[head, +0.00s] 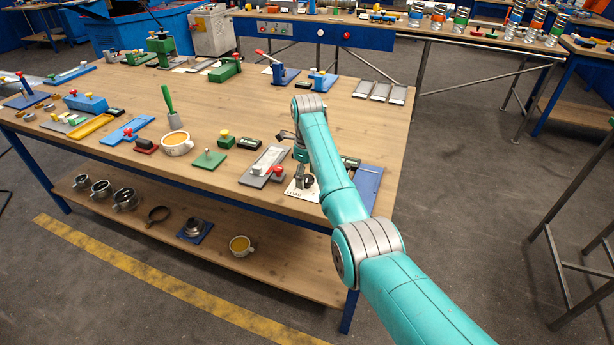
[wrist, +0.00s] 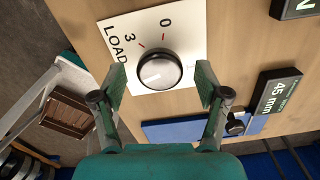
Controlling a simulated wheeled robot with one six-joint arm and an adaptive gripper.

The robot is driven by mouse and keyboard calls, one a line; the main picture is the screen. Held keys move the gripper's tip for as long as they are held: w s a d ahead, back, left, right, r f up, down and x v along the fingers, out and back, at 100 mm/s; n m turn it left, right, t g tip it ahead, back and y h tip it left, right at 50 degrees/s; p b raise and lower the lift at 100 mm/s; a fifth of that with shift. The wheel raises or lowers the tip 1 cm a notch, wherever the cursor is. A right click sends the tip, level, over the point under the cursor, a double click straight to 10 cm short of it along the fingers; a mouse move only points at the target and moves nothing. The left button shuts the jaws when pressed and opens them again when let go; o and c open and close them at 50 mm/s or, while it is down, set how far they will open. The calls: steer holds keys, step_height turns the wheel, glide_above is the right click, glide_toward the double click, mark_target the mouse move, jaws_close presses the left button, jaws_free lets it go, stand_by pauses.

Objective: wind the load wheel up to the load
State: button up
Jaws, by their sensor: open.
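The load wheel (wrist: 160,70) is a round knob with a black rim and a shiny grey top. It sits on a white plate (wrist: 186,24) printed LOAD, 3 and 0, with red marks near the numbers. My gripper (wrist: 162,74) is open, its two green fingers on either side of the wheel's near half in the wrist view, with gaps on both sides. No contact shows. In the head view, my gripper (head: 303,172) is over the LOAD plate (head: 296,192) near the bench's front right corner, with the wheel partly hidden there.
A dark display reading 45 mm (wrist: 276,94) and a blue plate (wrist: 182,131) with a small dark knob lie close by. Another display (wrist: 296,8) is cut off, showing N. A grey fixture with a red knob (head: 277,169) stands left of my gripper on the wooden bench (head: 230,110).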

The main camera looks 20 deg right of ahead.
mark_target(307, 179)
step_height(307, 179, up, 7)
steer(key=shift+r, duration=0.2)
stand_by(0.5)
